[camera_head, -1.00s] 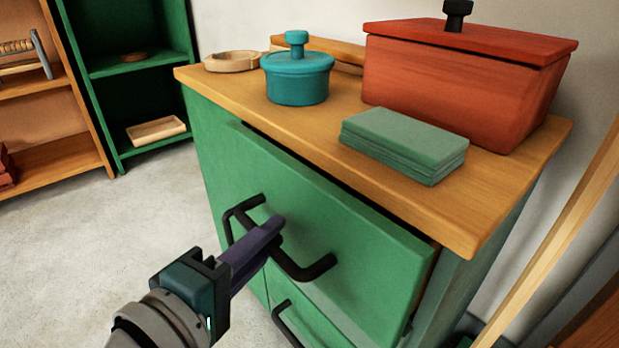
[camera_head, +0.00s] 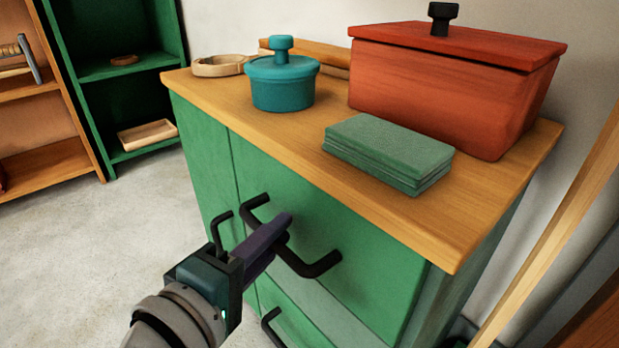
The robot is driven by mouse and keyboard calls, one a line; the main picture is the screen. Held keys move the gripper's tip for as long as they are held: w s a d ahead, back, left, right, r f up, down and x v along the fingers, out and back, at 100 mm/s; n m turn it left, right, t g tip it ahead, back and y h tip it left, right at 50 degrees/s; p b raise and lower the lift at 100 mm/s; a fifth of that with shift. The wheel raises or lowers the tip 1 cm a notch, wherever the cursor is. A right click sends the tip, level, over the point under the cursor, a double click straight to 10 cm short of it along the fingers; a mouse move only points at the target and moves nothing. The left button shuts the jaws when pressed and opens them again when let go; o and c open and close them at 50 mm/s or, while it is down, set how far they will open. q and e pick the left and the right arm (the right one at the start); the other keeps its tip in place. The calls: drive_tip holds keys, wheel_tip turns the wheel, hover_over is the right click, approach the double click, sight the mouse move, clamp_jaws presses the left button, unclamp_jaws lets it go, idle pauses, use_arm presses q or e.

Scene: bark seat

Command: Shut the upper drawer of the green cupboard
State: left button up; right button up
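The green cupboard (camera_head: 198,150) stands in the middle with a wooden top. Its upper drawer (camera_head: 355,250) has a green front that sits close under the top, with no open gap visible along its upper edge. The drawer has a dark bar handle (camera_head: 317,268). My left gripper (camera_head: 285,225) comes in from below left. Its purple fingers lie across the handle bar and appear closed around it, hiding the bar's middle; the lower finger is mostly hidden. My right gripper is not in view.
On the wooden top (camera_head: 440,215) stand a teal lidded pot (camera_head: 282,88), a red lidded box (camera_head: 440,90), a stack of green slabs (camera_head: 390,150) and a wooden ring-shaped dish (camera_head: 218,66). A lower handle (camera_head: 272,325) shows below. The floor at left is clear.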

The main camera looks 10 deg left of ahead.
use_arm(q)
drive_tip(key=o, duration=0.5)
drive_tip(key=shift+c, duration=0.2)
drive_tip(key=p+v, duration=0.2)
drive_tip(key=v, duration=0.8)
drive_tip(key=shift+p, duration=0.4)
